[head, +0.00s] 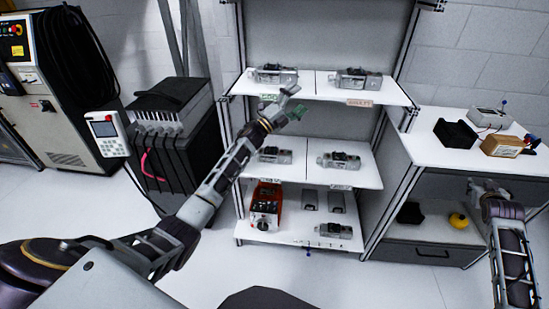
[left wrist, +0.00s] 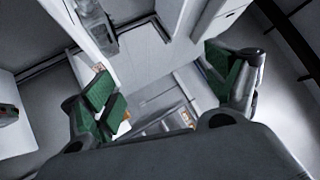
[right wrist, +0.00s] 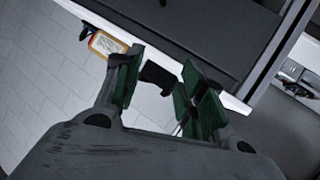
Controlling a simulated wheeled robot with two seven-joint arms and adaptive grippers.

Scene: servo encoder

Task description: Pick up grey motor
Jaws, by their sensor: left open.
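Grey motors sit on a three-level shelf rack. Two are on the top shelf, at left (head: 274,75) and right (head: 358,78). Two are on the middle shelf, at left (head: 274,155) and right (head: 339,160). One is on the bottom shelf (head: 334,230). My left gripper (head: 293,105) is open and empty, in front of the rack just below the top shelf's left motor. Its green-padded fingers are spread wide in the left wrist view (left wrist: 165,88). My right gripper (head: 474,186) is by the right cabinet; its fingers stand apart with nothing held in the right wrist view (right wrist: 160,90).
A red device (head: 266,205) and dark flat parts stand on the bottom shelf. The white-topped cabinet (head: 430,150) at right carries a black bin (head: 455,133), a brown box (head: 502,146) and a grey device. A black stand (head: 175,130) is left of the rack. The floor in front is clear.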

